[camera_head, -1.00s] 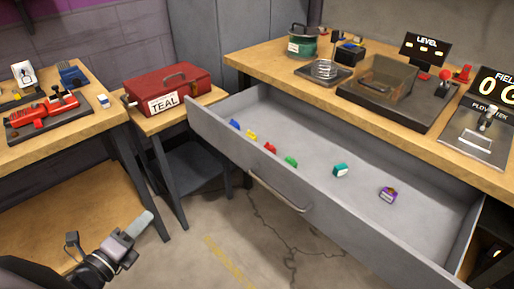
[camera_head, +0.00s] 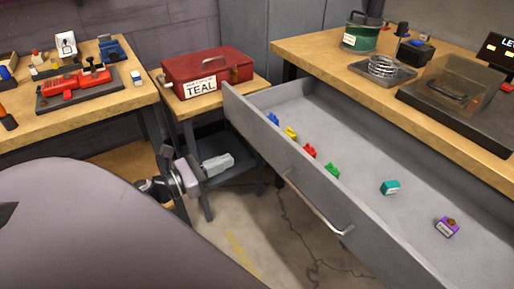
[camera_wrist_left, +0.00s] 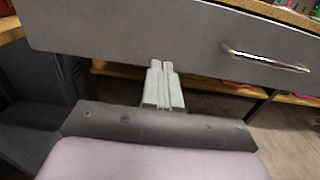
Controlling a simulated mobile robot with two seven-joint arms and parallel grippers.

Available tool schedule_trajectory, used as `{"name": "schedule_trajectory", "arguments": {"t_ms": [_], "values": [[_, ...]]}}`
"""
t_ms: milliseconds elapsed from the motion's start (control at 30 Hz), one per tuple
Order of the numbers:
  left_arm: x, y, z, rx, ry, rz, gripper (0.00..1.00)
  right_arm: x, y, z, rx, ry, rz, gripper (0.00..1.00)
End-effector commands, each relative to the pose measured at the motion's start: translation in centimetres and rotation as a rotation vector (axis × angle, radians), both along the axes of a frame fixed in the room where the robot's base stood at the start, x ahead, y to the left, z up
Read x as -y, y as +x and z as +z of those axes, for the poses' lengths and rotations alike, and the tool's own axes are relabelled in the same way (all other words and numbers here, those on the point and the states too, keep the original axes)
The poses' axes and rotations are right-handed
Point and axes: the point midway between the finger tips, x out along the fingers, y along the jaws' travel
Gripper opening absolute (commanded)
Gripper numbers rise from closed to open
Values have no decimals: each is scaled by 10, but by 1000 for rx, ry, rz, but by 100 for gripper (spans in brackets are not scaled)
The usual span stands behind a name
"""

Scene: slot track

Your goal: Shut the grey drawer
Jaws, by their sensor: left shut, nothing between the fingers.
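The grey drawer (camera_head: 290,160) is pulled far out from under the wooden workbench on the right. Its metal handle (camera_head: 318,205) is on the front panel; the handle also shows in the left wrist view (camera_wrist_left: 265,60). Several small coloured items lie inside the drawer. My left gripper (camera_head: 217,164) is shut and empty, left of the drawer front and in front of the small side table. In the left wrist view its fingers (camera_wrist_left: 163,85) point at the lower edge of the drawer front, left of the handle; I cannot tell whether they touch. My right gripper is not in view.
A red toolbox (camera_head: 205,78) labelled TEAL stands on the small side table (camera_head: 255,84). The left workbench (camera_head: 60,117) holds a red car (camera_head: 76,85). The right workbench (camera_head: 335,50) holds a green pot (camera_head: 362,36) and a clear-covered box. Floor shows below the drawer.

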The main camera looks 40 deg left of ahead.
Motion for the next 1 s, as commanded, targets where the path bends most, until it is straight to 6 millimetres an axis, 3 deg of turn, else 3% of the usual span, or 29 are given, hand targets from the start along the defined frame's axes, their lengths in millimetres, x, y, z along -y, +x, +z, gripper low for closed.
{"name": "schedule_trajectory", "arguments": {"t_ms": [500, 700, 1000], "values": [[26, 73, 1, 2, 0, 0, 0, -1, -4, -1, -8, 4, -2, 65], [32, 87, 0, 0, -2, 1, 0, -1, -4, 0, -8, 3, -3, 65], [33, 92, 0, -1, -2, 1, 0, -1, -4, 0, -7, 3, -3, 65]]}}
